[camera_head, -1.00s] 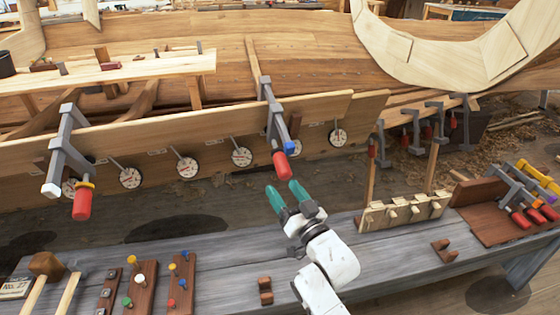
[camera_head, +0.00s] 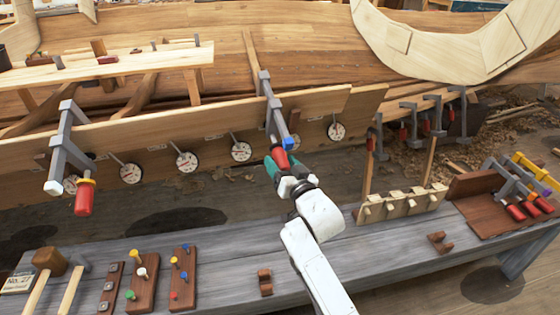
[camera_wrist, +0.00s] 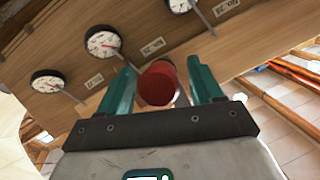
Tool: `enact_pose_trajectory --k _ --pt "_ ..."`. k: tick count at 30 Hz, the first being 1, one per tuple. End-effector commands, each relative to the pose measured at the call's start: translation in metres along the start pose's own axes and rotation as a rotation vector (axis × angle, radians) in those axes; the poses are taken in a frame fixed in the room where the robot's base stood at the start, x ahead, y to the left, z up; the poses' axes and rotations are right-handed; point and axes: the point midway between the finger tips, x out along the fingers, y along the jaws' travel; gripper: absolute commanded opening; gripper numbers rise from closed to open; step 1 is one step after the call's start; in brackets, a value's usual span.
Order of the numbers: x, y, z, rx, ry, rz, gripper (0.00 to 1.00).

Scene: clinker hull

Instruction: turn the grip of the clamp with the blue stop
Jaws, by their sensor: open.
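The clamp with the blue stop (camera_head: 288,142) hangs on the hull plank, its grey frame (camera_head: 270,100) reaching over the plank's upper edge. Its red grip (camera_head: 280,157) points down and toward me. My gripper (camera_head: 282,168) is at this grip, with its teal fingers around it. In the wrist view the round end of the red grip (camera_wrist: 157,86) sits between the two open fingers (camera_wrist: 160,88), with a gap showing on the left side. The blue stop is hidden in the wrist view. Another clamp, with a yellow stop (camera_head: 86,181) and red grip (camera_head: 84,199), hangs at the left.
Several white dials (camera_head: 241,152) hang along the plank. The grey bench (camera_head: 220,268) below carries peg boards (camera_head: 143,283), a mallet (camera_head: 48,262), a wooden rack (camera_head: 408,204) and a brown stand of spare clamps (camera_head: 490,205) at the right.

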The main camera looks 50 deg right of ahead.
Motion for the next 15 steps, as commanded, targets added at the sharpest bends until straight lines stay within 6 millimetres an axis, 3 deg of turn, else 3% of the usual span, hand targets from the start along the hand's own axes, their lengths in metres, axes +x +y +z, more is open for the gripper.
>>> enact_pose_trajectory --k 6,15 --pt "0.014 0.0 0.0 0.0 0.0 0.0 0.65" --pt "0.015 0.0 0.0 0.0 -0.001 0.0 0.63"
